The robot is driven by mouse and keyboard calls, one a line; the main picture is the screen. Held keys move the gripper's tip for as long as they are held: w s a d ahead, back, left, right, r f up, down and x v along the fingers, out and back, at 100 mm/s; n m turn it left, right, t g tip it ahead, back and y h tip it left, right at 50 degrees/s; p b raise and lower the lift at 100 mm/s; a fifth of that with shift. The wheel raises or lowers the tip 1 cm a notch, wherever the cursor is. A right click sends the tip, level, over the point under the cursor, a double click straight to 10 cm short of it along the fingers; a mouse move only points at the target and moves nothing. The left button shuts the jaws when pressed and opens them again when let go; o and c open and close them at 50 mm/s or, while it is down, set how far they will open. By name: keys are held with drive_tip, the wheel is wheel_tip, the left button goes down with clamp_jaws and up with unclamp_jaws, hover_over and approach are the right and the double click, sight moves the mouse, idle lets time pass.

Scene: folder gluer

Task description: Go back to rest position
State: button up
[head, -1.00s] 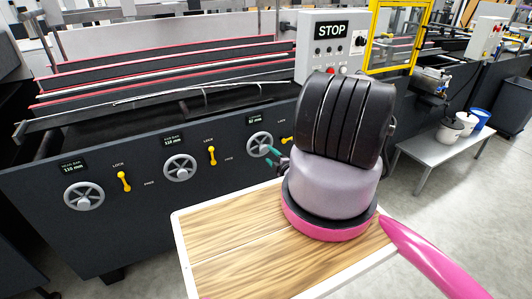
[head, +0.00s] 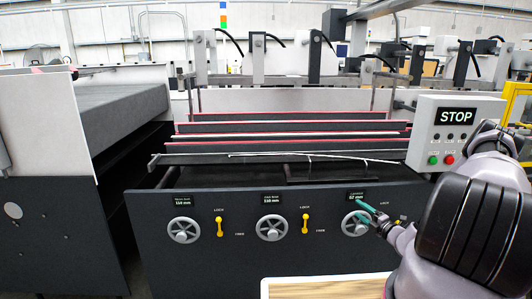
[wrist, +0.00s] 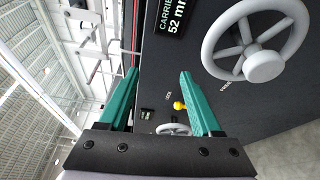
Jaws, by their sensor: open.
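My gripper (head: 369,212) has teal fingers and is open and empty in front of the right handwheel (head: 354,224) in the head view. In the wrist view the fingers (wrist: 158,74) stand apart with nothing between them. The large grey handwheel (wrist: 255,60) is beside them on the right, under a display (wrist: 178,18) reading 52 mm. A gap shows between the fingers and this wheel. My arm fills the lower right of the head view and hides part of the machine front.
The dark machine front (head: 240,270) has two more handwheels, the left one (head: 184,230) and the middle one (head: 271,228), with yellow levers (head: 219,227) beside them. A STOP control box (head: 455,135) stands at right. A wooden top (head: 325,288) shows at the bottom.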

drive_tip(key=s+a+r+n+g+y, duration=0.2)
drive_tip(key=s+a+r+n+g, duration=0.15)
drive_tip(key=a+r+n, duration=0.4)
drive_tip(key=s+a+r+n+g+y, duration=0.2)
drive_tip(key=a+r+n+g, duration=0.25)
drive_tip(key=r+n, duration=0.65)
drive_tip(key=s+a+r+n+g+y, duration=0.25)
drive_tip(key=a+r+n+g, duration=0.35)
drive_tip(key=r, duration=0.6)
drive_tip(key=s+d+r+n+t+h, duration=0.1)
drive_tip(key=s+r+n+h, duration=0.4)
drive_tip(key=s+r+n, duration=0.5)
drive_tip(key=s+d+r+n+t+h, duration=0.1)
drive_tip(key=s+r+n+t+h, duration=0.2)
drive_tip(key=s+r+n+h, duration=0.3)
drive_tip(key=s+r+n, duration=0.3)
drive_tip(key=s, duration=0.4)
drive_tip(key=shift+s+d+r+n+t, duration=0.3)
drive_tip(key=shift+d+r+n, duration=0.05)
drive_tip(key=shift+r, duration=0.05)
